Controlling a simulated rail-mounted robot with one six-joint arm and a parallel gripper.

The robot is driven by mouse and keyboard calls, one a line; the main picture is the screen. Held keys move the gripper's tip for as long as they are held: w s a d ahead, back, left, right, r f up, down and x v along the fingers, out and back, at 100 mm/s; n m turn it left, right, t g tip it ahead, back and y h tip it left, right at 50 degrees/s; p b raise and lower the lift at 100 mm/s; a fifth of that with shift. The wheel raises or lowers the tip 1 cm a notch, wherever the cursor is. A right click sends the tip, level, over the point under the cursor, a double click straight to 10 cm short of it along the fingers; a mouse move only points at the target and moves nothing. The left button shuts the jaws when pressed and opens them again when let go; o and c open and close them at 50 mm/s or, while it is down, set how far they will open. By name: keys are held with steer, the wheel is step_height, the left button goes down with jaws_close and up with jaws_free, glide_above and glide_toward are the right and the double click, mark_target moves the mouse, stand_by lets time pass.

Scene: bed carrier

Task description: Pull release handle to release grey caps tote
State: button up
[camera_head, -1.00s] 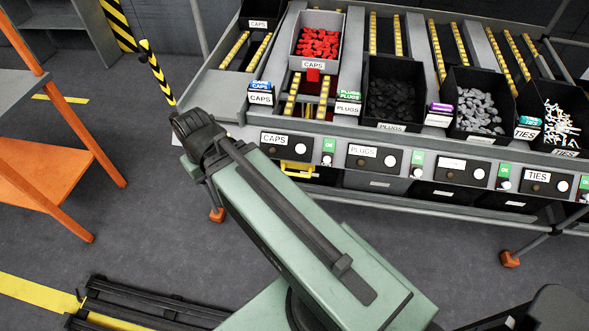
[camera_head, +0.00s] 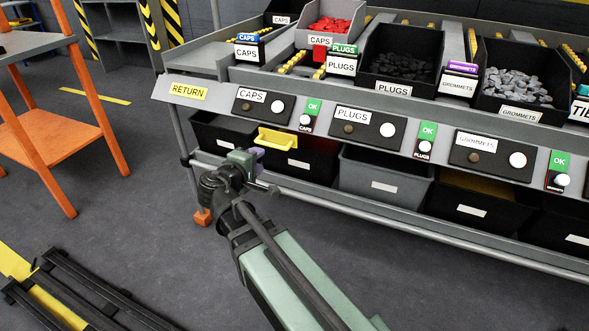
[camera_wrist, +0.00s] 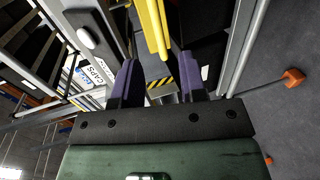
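The grey caps tote (camera_head: 313,38), filled with red caps, sits on the caps lane at the top of the rack behind a CAPS label. A yellow release handle (camera_head: 277,138) sticks out below the CAPS panel. My gripper (camera_head: 256,165) is below and slightly left of the handle in the head view, not holding it. In the wrist view my gripper (camera_wrist: 157,65) has its two purple fingers apart with nothing clasped. The yellow handle (camera_wrist: 150,25) lies ahead, in line with the gap between the fingers. Exact depth between handle and fingertips is unclear.
The rack's front panel (camera_head: 215,93) carries CAPS, PLUGS and GROMMETS boxes with buttons. Bins, including a grey one (camera_head: 383,178), sit on the lower shelf above a metal rail (camera_head: 330,205). An orange-legged table (camera_head: 75,128) stands left. Floor between is free.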

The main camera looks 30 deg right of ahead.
mark_target(270, 146)
steer(key=x, duration=0.3)
steer(key=b+x, duration=0.1)
steer(key=x, duration=0.3)
steer(key=w+b+x, duration=0.1)
steer(key=x, duration=0.3)
steer(key=shift+a+r, duration=0.25)
steer(key=shift+a, duration=0.05)
jaws_close()
